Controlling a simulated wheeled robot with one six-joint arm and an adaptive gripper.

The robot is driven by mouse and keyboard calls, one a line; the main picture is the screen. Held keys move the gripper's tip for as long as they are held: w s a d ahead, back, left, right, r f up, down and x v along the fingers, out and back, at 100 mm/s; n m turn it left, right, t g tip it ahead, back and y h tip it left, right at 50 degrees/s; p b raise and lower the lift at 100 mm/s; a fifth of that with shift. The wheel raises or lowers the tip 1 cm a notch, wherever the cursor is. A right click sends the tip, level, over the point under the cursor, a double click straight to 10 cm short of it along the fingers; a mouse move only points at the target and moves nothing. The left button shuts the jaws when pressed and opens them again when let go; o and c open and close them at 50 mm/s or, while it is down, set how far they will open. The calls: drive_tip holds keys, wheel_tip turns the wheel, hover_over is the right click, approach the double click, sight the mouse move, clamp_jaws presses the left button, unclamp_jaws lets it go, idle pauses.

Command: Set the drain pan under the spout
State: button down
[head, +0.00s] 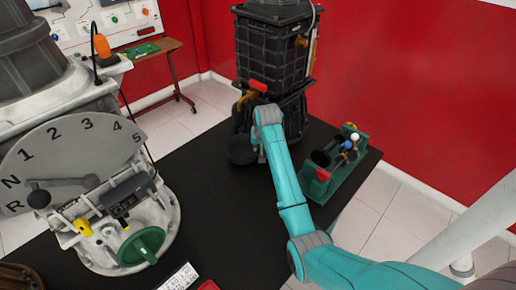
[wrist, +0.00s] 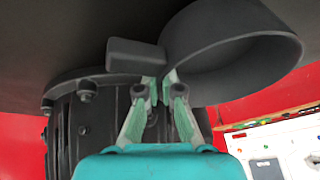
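The drain pan (head: 241,150) is a dark round dish on the black table, in front of the black engine unit. It sits below a brass spout (head: 243,103) with a red lever (head: 258,86); exact alignment is hard to tell. The wrist view shows the hollow pan (wrist: 240,85) with a block-like tab handle (wrist: 137,54). My gripper (wrist: 161,84) has its fingertips close together on the neck between tab and pan, and appears shut on it. In the head view my arm mostly hides the gripper.
The tall black engine unit (head: 272,60) stands right behind the pan. A green tray (head: 340,170) with coloured knobs is on the right. A grey gear trainer (head: 75,165) with a dial stands at left. The middle of the black table (head: 215,205) is clear.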

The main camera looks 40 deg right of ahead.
drive_tip(key=shift+f, duration=0.4)
drive_tip(key=shift+f, duration=0.1)
drive_tip(key=c, duration=1.3)
unclamp_jaws()
drive_tip(key=v, duration=1.2)
